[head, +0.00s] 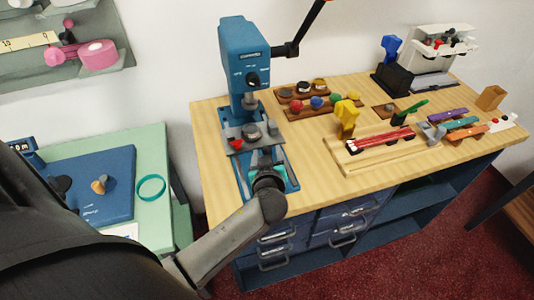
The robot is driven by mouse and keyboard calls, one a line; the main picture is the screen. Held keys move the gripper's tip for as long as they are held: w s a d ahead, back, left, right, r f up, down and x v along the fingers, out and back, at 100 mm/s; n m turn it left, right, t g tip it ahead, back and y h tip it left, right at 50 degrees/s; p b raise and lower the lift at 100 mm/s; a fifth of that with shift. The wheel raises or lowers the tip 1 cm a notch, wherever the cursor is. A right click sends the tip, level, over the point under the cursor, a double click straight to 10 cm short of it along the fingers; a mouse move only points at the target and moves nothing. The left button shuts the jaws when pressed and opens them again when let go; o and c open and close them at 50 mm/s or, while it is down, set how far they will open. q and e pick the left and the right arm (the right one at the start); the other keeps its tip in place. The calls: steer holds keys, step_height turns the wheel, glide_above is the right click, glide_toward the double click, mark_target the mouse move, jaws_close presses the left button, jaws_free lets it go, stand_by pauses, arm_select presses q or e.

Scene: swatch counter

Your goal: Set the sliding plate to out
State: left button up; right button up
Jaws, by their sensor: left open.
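A blue press machine (240,50) with a dark lever stands at the left end of the wooden counter. A grey plate (236,131) with a red knob (238,143) and dark round parts lies on its base under the head; it looks like the sliding plate. My left gripper (266,162) is open at the front of the machine's base, just in front of the plate. The gripper and wrist hide part of the base, and I cannot tell whether the fingers touch the plate. My right gripper is not in view.
The wooden counter (215,150) also holds a rack of coloured knobs (318,103), a yellow clamp-like piece (346,118), a tray with red strips (380,140) and a white machine (440,50). A green table (150,155) with a teal ring (151,187) stands at the left.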

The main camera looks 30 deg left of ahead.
arm_select(q)
steer(key=shift+c, duration=0.3)
jaws_close()
stand_by(1.1)
